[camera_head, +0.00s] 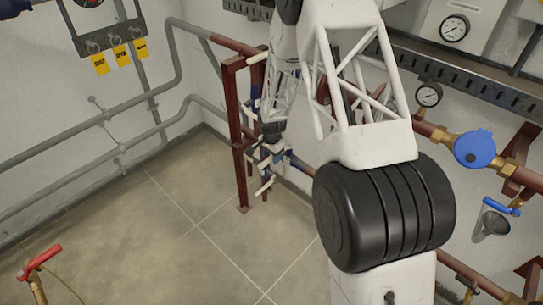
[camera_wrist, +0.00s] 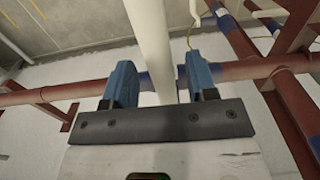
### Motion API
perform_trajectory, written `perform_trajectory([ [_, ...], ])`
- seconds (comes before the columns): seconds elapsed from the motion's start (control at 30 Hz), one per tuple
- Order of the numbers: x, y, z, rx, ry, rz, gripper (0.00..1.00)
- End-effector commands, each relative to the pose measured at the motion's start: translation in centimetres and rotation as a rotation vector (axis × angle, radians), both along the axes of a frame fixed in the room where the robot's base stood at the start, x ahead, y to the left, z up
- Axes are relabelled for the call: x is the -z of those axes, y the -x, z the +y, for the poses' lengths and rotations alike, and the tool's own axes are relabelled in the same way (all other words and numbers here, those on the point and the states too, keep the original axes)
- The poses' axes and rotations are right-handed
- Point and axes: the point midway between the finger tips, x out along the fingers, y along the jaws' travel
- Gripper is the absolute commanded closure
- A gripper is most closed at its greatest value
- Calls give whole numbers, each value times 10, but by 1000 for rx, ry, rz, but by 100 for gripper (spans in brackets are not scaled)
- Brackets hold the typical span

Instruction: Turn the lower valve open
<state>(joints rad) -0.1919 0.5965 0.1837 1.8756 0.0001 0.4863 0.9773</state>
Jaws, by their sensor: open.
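A cream bar, which looks like a valve handle (camera_wrist: 150,35), runs between the two blue fingers of my gripper (camera_wrist: 158,78) in the wrist view. The jaws are open, one finger on each side of the bar; I cannot tell whether either touches it. Behind it is a red-brown pipe (camera_wrist: 60,92) with a blue band. In the head view my gripper (camera_head: 268,155) is low at the red-brown pipe frame, beside a cream handle (camera_head: 265,187) and a blue fitting (camera_head: 298,163). The arm hides part of the valve. Another cream handle (camera_head: 257,57) sits higher on the frame.
The red-brown frame (camera_head: 240,150) stands close to my gripper on the left. Grey pipes (camera_head: 90,125) line the left wall. A red-handled valve (camera_head: 40,262) stands at front left. Gauges and a blue round meter (camera_head: 474,149) are on the right. The floor (camera_head: 150,240) between is clear.

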Motion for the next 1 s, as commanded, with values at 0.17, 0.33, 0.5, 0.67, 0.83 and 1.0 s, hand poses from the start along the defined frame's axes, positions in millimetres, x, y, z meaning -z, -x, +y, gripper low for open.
perform_trajectory([
  [0.17, 0, 0, 0, 0, 0, 0, 56],
  [0.33, 0, 0, 0, 0, 0, 0, 82],
  [0.5, 0, 0, 0, 0, 0, 0, 100],
  [0.67, 0, 0, 0, -1, 0, 0, 100],
  [0.83, -1, 1, -2, -20, -1, -1, 100],
  [1.0, -1, 6, -7, -71, 0, -1, 100],
])
